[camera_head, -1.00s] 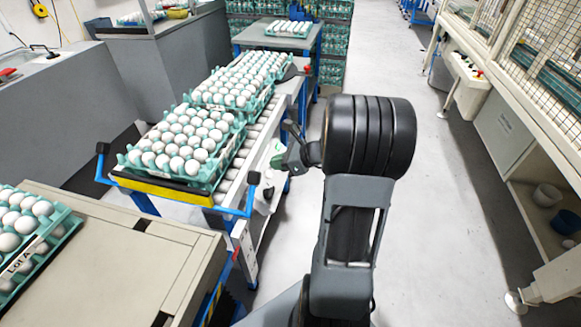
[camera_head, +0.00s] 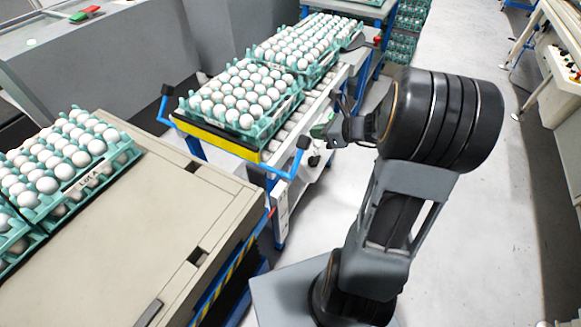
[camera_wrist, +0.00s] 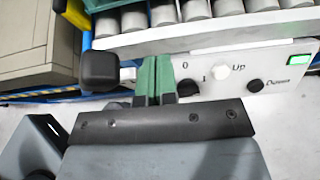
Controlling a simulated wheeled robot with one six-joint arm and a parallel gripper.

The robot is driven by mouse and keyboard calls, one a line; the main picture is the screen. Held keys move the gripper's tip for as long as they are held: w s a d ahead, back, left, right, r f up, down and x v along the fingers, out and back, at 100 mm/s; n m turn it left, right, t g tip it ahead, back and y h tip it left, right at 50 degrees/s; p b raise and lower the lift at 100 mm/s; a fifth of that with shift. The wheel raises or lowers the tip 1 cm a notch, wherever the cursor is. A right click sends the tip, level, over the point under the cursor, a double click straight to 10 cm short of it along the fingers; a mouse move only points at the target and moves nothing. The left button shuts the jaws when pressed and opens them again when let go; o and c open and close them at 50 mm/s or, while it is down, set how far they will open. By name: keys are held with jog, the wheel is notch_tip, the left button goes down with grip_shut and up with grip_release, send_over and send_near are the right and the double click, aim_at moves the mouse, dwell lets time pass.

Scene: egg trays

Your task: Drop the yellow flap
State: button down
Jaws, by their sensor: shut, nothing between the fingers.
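The yellow flap (camera_head: 216,140) is a low bar across the near end of the roller conveyor, in front of an egg tray (camera_head: 205,118). A blue lever with a black knob (camera_head: 303,142) rises at its right end. My gripper (camera_head: 322,130) is beside the conveyor's right side, close to that knob and apart from the flap. In the wrist view its green fingers (camera_wrist: 155,78) are together and empty. They point at the side panel (camera_wrist: 230,68), with the black knob (camera_wrist: 99,68) just left of them.
The panel has a black 0/1 switch (camera_wrist: 187,87), a white Up button (camera_wrist: 221,72) and a black Down button (camera_wrist: 255,86). A beige cart (camera_head: 150,215) with Lot A eggs (camera_head: 70,160) stands at the near left. The aisle floor (camera_head: 430,45) is open.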

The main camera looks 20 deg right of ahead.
aim_at(299, 159)
jog(key=s+a+b, duration=0.1)
jog(key=s+a, duration=0.2)
jog(key=a, duration=0.1)
jog(key=s+a+b, duration=0.1)
jog(key=s+a, duration=0.2)
jog(key=s, duration=0.1)
jog(key=shift+a+f+b, duration=0.2)
jog(key=shift+a+b, duration=0.1)
jog(key=shift+a, duration=0.1)
jog(key=b, duration=0.3)
jog(key=shift+s+a, duration=0.3)
jog(key=shift+a, duration=0.05)
jog(key=s+b, duration=0.1)
jog(key=b, duration=0.2)
jog(key=shift+a, duration=0.4)
jog(key=shift+s+a+r+b, duration=0.15)
jog(key=shift+s+a+b, duration=0.15)
jog(key=shift+s+a, duration=0.4)
jog(key=shift+w, duration=0.15)
jog(key=shift+d, duration=0.1)
